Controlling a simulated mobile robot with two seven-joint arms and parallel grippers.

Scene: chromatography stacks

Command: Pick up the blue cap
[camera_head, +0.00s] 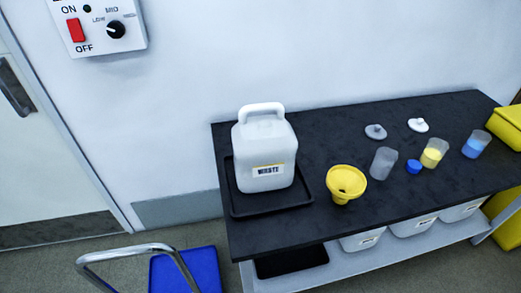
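The blue cap (413,166) is a small, round blue piece on the black tabletop (330,222). It lies between a clear empty beaker (383,163) on its left and a beaker with yellow liquid (433,153) on its right, close to the yellow one. Neither of my grippers shows in the head view.
A white waste jug (265,150) stands in a black tray (236,207) at the left. A yellow funnel (346,183), a grey lid (376,131), a white lid (418,125) and a blue-liquid beaker (476,144) share the tabletop. A blue cart (186,270) stands front left.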

